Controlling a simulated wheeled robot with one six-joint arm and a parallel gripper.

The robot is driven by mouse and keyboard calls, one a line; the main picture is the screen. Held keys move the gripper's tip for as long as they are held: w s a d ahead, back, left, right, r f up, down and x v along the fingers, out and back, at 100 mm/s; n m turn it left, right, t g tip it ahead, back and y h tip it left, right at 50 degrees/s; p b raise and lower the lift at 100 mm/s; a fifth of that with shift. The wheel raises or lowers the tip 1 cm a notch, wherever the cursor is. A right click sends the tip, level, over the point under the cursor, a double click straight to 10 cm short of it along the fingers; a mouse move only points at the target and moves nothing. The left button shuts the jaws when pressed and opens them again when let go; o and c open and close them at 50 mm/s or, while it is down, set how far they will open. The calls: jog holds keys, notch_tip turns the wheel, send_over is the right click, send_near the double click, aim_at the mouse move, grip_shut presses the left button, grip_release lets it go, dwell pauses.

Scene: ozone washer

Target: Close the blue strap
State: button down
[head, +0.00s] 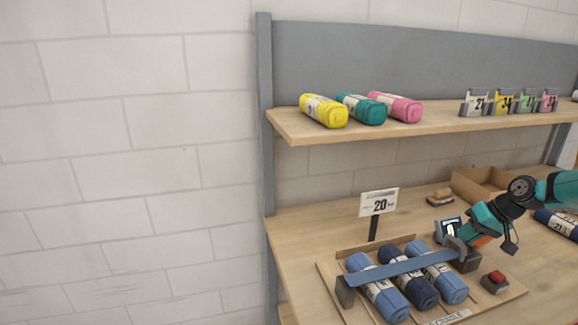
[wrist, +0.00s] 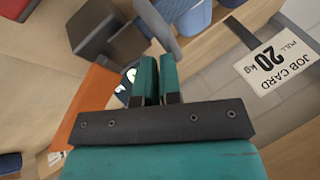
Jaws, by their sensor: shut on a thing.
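The blue strap (head: 402,269) runs across three rolled bundles, from a dark post (head: 345,291) at the left to the dark block (head: 466,263) at the right. My gripper (head: 462,243) is at the strap's right end, just above that block. In the wrist view the gripper's teal fingers (wrist: 157,72) are close together, shut on the strap's end (wrist: 160,28), a blue-grey band curving up from between them. The dark block (wrist: 103,32) shows to the upper left of the fingers there. Whether the strap's end touches the block is hidden.
A red button (head: 495,277) sits right of the block. The job card sign (head: 379,203) stands behind the bundles and is right of the fingers in the wrist view (wrist: 270,65). An open box (head: 480,187) is behind. A shelf (head: 430,117) with rolls overhangs the bench.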

jog(key=shift+s+a+f, duration=0.2)
jog(key=shift+a+f, duration=0.1)
jog(key=shift+f, duration=0.3)
jog(key=shift+w+r+p, duration=0.1)
jog(key=shift+r+p, duration=0.25)
jog(key=shift+r, duration=0.05)
jog(key=d+r+p, duration=0.4)
jog(key=d+r, duration=0.3)
jog(key=d, duration=0.4)
